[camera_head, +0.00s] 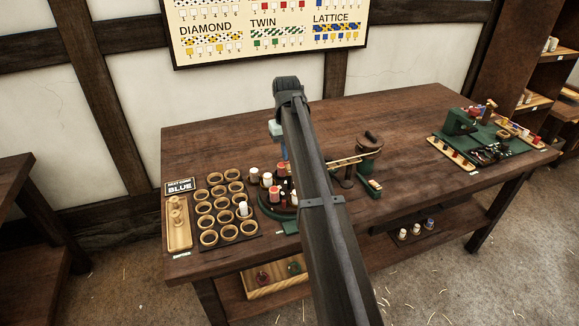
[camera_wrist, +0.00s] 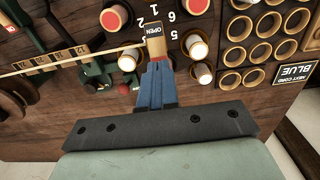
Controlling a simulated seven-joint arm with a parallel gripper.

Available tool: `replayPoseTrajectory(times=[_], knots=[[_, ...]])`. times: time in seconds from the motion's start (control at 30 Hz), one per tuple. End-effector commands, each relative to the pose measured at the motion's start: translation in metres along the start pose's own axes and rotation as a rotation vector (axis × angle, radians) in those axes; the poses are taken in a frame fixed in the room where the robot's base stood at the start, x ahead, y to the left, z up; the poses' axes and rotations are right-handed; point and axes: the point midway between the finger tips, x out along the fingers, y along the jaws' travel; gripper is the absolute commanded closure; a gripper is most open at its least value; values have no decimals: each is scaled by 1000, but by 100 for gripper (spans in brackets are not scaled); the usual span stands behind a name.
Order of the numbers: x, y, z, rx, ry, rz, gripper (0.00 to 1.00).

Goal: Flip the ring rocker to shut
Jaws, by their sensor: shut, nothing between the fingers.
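The ring rocker (camera_wrist: 155,38) is a small tan piece with a black plate reading OPEN, in the top middle of the wrist view. It stands among the numbered bobbins of the ring. My gripper (camera_wrist: 157,62) has its blue fingers shut together with nothing between them. The fingertips are right at the rocker's near end in the picture; I cannot tell whether they touch it. In the head view the fingers (camera_head: 284,152) show only partly beside my arm, which hides the rocker and much of the green-based ring (camera_head: 290,226).
Red-topped and white-topped bobbins (camera_wrist: 199,50) crowd around the rocker. Round wooden cups (camera_head: 208,238) and a NEXT CORD BLUE sign (camera_head: 179,186) are at the left. A green winding device (camera_head: 369,147) stands right of my arm. The table's back middle (camera_head: 330,117) is clear.

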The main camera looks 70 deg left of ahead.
Motion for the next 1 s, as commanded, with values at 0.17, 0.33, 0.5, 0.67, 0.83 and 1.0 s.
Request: replayPoseTrajectory(times=[0.17,0.33,0.5,0.67,0.83,1.0], knots=[[3,0,0,0,0,0,100],[6,0,0,0,0,0,100],[8,0,0,0,0,0,100],[11,0,0,0,0,0,100],[14,0,0,0,0,0,100],[17,0,0,0,0,0,100]])
